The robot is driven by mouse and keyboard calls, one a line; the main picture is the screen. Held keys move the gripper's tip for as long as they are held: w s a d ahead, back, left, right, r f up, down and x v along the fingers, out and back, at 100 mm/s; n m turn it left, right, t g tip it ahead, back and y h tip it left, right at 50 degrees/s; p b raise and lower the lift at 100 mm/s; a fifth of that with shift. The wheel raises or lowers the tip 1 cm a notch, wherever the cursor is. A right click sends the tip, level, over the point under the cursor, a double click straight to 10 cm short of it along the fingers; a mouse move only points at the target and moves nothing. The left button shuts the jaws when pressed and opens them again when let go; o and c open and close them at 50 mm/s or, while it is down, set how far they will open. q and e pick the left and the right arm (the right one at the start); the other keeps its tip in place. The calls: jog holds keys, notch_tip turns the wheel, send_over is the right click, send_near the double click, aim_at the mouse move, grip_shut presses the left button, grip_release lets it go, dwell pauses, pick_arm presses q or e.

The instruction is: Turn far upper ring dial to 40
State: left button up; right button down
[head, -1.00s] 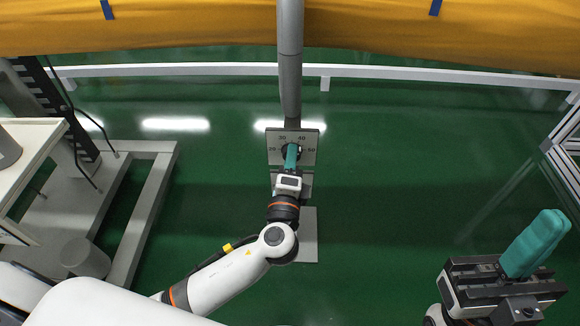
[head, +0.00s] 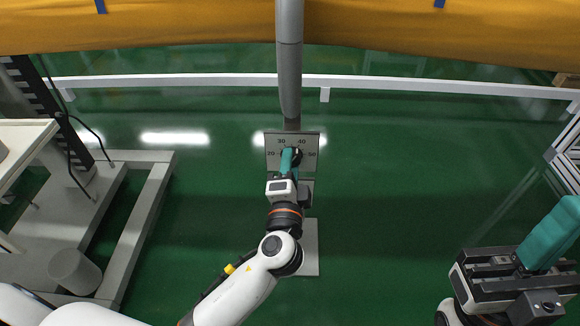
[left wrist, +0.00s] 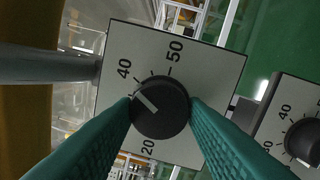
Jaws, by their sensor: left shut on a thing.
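The far upper dial is a black round knob (left wrist: 160,108) with a white pointer line, on a pale square plate (left wrist: 212,75) marked 20, 40 and 50 in the left wrist view. The pointer aims up-left, seemingly a little short of the 40 mark; the 30 is hidden behind a finger. In the head view the plate (head: 273,142) stands at the foot of the grey pole. My left gripper (head: 291,158) has its teal fingers shut on the knob, one each side. My right gripper (head: 548,238) is apart at the lower right; its opening is unclear.
A second dial (left wrist: 303,140) on its own plate lies right of the first in the left wrist view. A grey pole (head: 290,70) rises behind the plate. A white rail (head: 400,87) crosses the back. A grey frame stands left. Green floor around the stand is clear.

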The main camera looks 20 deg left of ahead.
pick_arm(q)
jog(key=o, duration=1)
jog(key=shift+s, duration=0.1)
jog(key=p+v, duration=0.1)
jog(key=v, duration=1.1)
